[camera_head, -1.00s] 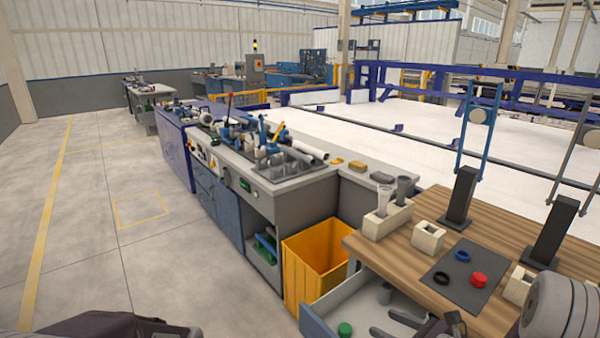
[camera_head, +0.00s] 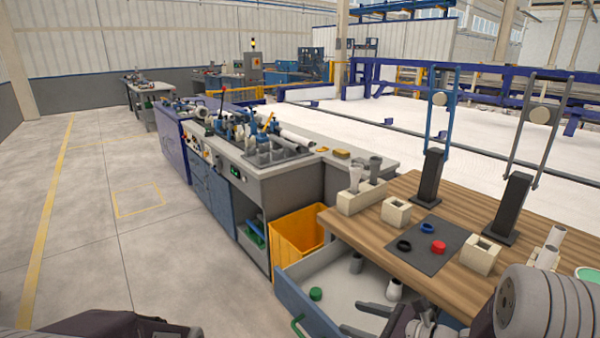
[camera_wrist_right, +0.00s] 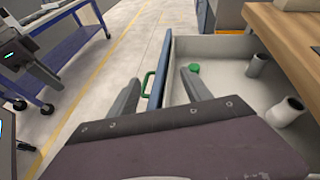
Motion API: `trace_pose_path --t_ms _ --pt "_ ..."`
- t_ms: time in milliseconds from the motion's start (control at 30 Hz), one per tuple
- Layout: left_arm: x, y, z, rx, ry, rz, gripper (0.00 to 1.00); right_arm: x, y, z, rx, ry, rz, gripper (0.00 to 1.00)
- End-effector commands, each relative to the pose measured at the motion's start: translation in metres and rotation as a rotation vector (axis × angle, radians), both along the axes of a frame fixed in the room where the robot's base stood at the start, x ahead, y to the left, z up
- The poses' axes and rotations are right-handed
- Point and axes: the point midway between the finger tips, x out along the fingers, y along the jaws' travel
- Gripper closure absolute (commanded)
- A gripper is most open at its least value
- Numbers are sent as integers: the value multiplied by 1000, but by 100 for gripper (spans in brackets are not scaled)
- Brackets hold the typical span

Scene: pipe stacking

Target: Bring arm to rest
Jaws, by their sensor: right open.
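My right gripper (camera_head: 374,324) is low in the head view, in front of the workbench by the open drawer (camera_head: 330,268). Its two fingers are apart with nothing held between them. In the right wrist view the open gripper (camera_wrist_right: 160,90) shows the drawer's blue front (camera_wrist_right: 157,78) and green handle (camera_wrist_right: 148,84) in the gap between its fingers. I cannot tell if a finger touches the drawer. My left gripper is not in view; only dark parts of me show at the bottom left.
The drawer holds a green cap (camera_head: 316,293) and grey and white pipe pieces (camera_head: 394,289). The wooden bench (camera_head: 460,280) carries cream holders, a dark mat (camera_head: 425,252) with rings and a red cap, and two black stands. A yellow bin (camera_head: 297,243) is beside it.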

Motion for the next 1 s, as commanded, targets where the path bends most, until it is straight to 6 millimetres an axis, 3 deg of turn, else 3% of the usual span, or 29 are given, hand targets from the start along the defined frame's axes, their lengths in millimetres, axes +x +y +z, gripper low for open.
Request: trace_pose_path --t_ms 167,300,367,433,533,667,800,867,933,1000 --pt "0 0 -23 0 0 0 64 -38 55 -18 -100 -29 257 43" --pt "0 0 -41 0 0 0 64 -91 88 -46 -265 -62 553 43" --pt "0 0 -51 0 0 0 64 -122 94 -67 -384 -91 726 43" --pt "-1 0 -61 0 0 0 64 -156 88 -92 -550 -143 945 43" --pt "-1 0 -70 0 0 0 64 -183 60 -120 -790 -237 1220 43" --pt "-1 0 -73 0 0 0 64 -186 16 -137 -1054 -361 1481 43" --pt "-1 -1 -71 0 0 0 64 -170 -27 -143 -1287 -480 1696 43" --pt "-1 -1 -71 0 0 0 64 -156 -42 -144 -1388 -552 1786 43" --pt "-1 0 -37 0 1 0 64 -150 -43 -110 -1413 -579 1792 43" --pt "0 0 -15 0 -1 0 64 -150 -42 -88 -1410 -577 1791 43"
